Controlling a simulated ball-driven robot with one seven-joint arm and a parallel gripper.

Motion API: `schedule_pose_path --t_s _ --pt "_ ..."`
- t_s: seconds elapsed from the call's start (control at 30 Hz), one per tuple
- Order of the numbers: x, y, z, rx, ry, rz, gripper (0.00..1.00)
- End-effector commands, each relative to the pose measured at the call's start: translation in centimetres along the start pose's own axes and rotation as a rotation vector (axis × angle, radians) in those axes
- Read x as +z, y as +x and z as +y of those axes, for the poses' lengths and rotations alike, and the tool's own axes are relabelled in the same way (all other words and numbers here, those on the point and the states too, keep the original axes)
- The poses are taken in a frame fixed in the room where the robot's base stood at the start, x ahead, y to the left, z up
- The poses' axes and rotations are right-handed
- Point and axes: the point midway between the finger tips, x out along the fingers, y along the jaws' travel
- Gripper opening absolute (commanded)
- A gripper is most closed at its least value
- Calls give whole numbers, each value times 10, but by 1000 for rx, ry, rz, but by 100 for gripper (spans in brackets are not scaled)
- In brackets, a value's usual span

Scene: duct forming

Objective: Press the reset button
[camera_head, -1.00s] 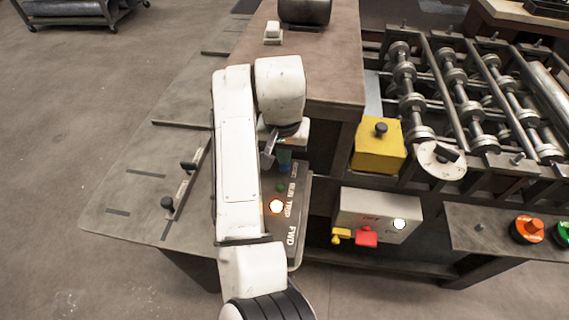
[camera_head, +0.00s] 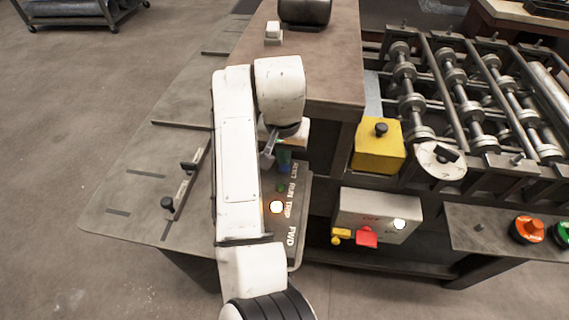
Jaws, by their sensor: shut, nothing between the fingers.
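The control panel (camera_head: 299,215) lies in front of the brown table, with white labels that read FWD, TRIP, RUN and, at the far end, what looks like RESET. A blue part (camera_head: 285,158) shows beside that far label and looks like the reset button, partly hidden by my gripper. The lamp by TRIP (camera_head: 277,207) is lit bright with an orange edge. The lamp by RUN (camera_head: 280,187) is dark green. My gripper (camera_head: 270,153) is shut and empty, over the far end of the panel. I cannot tell whether it touches the blue part.
A yellow box (camera_head: 379,147) with a black knob stands right of the panel. A grey box (camera_head: 374,218) with red and yellow parts is below it. A roller frame (camera_head: 450,90) fills the right. Orange (camera_head: 527,229) and green (camera_head: 562,231) knobs sit at the far right.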

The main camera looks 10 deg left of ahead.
Motion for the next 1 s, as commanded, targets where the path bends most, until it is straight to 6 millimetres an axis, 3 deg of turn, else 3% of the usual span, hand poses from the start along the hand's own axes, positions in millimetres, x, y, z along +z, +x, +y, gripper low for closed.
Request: schedule_pose_path --t_s 1.0 --pt "1 8 0 0 0 0 0"
